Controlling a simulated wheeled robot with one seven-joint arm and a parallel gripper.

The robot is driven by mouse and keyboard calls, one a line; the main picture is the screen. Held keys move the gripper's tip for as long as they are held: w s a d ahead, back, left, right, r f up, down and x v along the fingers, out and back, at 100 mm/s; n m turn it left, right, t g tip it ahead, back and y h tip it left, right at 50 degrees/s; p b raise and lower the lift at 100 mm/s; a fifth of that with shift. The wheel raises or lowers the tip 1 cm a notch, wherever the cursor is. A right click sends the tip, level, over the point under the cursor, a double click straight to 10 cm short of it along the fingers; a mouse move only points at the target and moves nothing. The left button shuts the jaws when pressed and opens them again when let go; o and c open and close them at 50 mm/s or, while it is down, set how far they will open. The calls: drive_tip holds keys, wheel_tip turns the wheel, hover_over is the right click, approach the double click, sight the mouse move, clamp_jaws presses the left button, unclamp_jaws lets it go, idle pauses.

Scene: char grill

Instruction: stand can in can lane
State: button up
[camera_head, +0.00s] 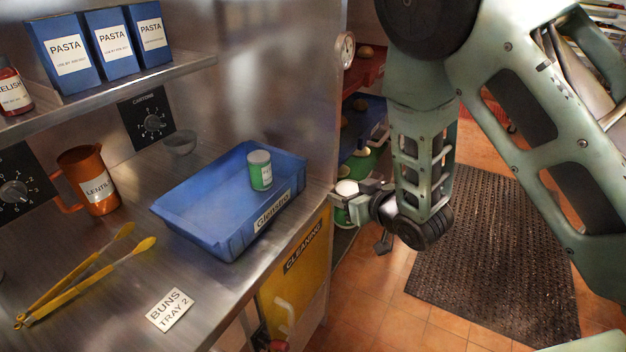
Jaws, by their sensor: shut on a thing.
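My gripper (362,196) is at the right end of the steel counter, beside the shelving. It is shut on a green-and-white thing (343,214), partly hidden by the fingers, so I cannot tell for certain that it is a can. I cannot make out a can lane in this view.
Yellow tongs (83,276), a "BUNS TRAY 2" card (170,310), an orange lentil jug (88,181) and a small grey bowl (181,143) are on the counter. Blue pasta boxes (110,43) stand on the upper shelf. A dark mat (480,255) covers the floor.

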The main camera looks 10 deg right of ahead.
drive_tip(key=d+f+m+h, duration=0.2)
drive_tip(key=d+f, duration=0.2)
drive_tip(key=d, duration=0.4)
drive_tip(key=d+f+m+t+h, duration=0.1)
drive_tip(key=d+f+m+h, duration=0.1)
drive_tip(key=d+f, duration=0.3)
drive_tip(key=d+h, duration=0.1)
drive_tip(key=d, duration=0.3)
drive_tip(key=shift+s+f+m, duration=0.2)
drive_tip(key=shift+f+m, duration=0.1)
drive_tip(key=shift+m, duration=0.1)
